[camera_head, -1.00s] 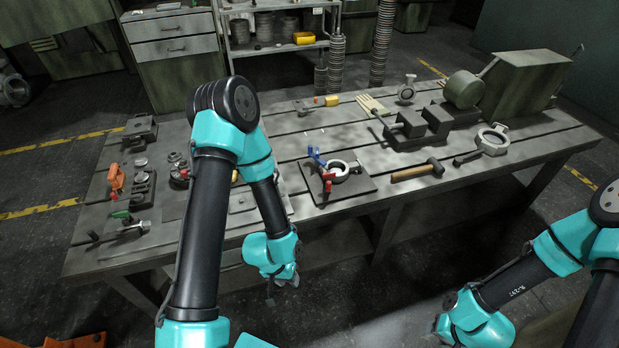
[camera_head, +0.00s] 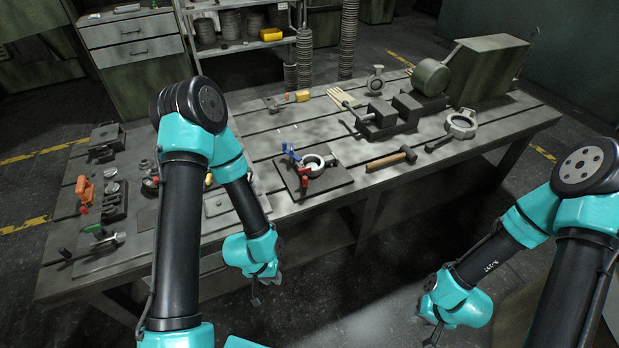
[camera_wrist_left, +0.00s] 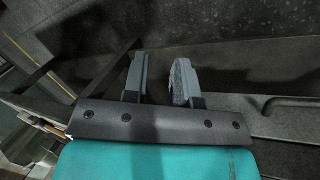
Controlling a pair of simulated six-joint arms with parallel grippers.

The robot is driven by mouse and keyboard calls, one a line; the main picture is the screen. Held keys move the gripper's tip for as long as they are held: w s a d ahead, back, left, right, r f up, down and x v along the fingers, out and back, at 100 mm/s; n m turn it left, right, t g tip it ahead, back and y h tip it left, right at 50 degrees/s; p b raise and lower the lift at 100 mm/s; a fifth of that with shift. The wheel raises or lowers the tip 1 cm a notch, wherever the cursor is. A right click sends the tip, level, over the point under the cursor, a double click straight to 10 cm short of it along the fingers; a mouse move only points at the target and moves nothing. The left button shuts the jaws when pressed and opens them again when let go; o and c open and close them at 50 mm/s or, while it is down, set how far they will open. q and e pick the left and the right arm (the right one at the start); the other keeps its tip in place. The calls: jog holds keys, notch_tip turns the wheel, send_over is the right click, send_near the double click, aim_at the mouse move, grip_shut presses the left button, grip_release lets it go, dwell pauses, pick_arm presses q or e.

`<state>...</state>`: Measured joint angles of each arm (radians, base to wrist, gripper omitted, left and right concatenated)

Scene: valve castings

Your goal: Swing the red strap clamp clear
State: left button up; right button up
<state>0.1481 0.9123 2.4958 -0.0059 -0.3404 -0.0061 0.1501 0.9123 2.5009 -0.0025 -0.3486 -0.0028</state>
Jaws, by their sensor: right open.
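The red strap clamp (camera_head: 304,176) stands on a dark fixture plate (camera_head: 335,184) near the table's front edge, at the front left of a pale ring-shaped casting (camera_head: 316,162). A blue clamp (camera_head: 291,152) is at the ring's back left. Whether the red strap lies over the ring is too small to tell. My left gripper (camera_head: 264,289) hangs in front of the table edge, lower left of the plate and apart from it. In the left wrist view its two fingers (camera_wrist_left: 160,85) are apart with nothing between them. My right gripper (camera_head: 434,334) is open, low at the right, away from the table.
A hammer (camera_head: 388,160) lies right of the plate, with a vise (camera_head: 385,120) behind it and another ring casting (camera_head: 460,124) further right. Orange (camera_head: 85,190) and green-handled (camera_head: 98,231) tools are at the left. Bare tabletop lies behind the plate.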

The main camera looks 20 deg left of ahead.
pick_arm(q)
jog(key=shift+w+d+m, duration=0.2)
jog(key=shift+w+m, duration=0.1)
jog(key=shift+w, duration=0.15)
jog(key=shift+c, duration=0.8)
jog(key=w+d+m, duration=0.1)
jog(key=w+m, duration=0.1)
jog(key=w, duration=0.1)
jog(key=w+d+m+g, duration=0.1)
jog(key=w+d+m, duration=0.1)
jog(key=w, duration=0.1)
jog(key=w+d+r+m, duration=0.1)
jog(key=w, duration=0.3)
jog(key=shift+w+d+r+m+g, duration=0.1)
jog(key=shift+d+m+g, duration=0.05)
jog(key=shift+m+g, duration=0.2)
grip_shut()
jog(key=w+d+r+m+y, duration=0.3)
jog(key=w+r+m, duration=0.3)
jog(key=w+r, duration=0.5)
jog(key=w+d+r+m+y, duration=0.4)
jog(key=w+r+m+y, duration=0.1)
jog(key=w+r, duration=0.5)
jog(key=shift+w+d+r+m, duration=0.35)
jog(key=shift+w+m, duration=0.1)
jog(key=shift+w, duration=0.45)
